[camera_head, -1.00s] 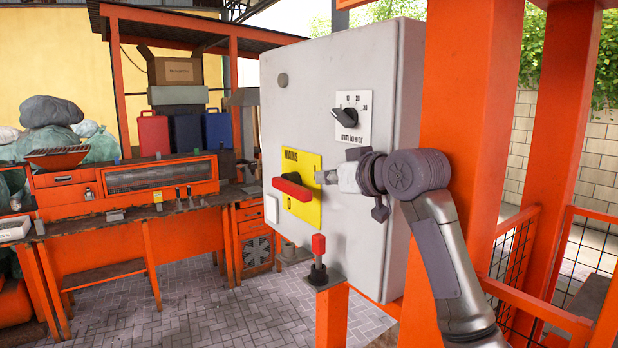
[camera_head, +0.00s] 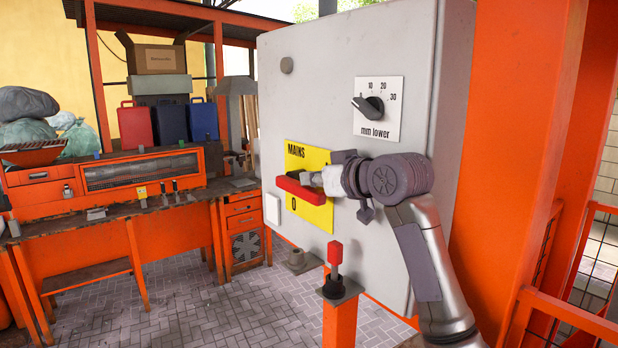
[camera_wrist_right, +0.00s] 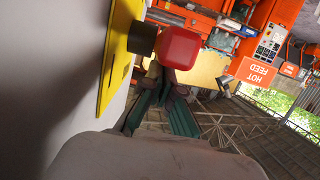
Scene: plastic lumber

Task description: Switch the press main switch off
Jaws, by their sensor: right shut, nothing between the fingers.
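The press main switch is a red bar handle (camera_head: 300,189) on a yellow plate (camera_head: 318,212) marked MAINS above and 0 below. The plate is on the front of a light grey cabinet (camera_head: 345,255). The handle lies roughly level across the plate. My right gripper (camera_head: 309,179) is shut and empty, its tips at the handle and partly overlapping it in the head view. In the right wrist view the fingertips (camera_wrist_right: 163,78) are close beside the red handle end (camera_wrist_right: 180,48); I cannot tell whether they touch. My left gripper is not in view.
A grey dial (camera_head: 369,107) marked mm lower is above right of the switch. A red-topped lever (camera_head: 335,254) stands on an orange post below. An orange column (camera_head: 510,150) is at the right. A workbench (camera_head: 90,230) is at the left, with paved floor between.

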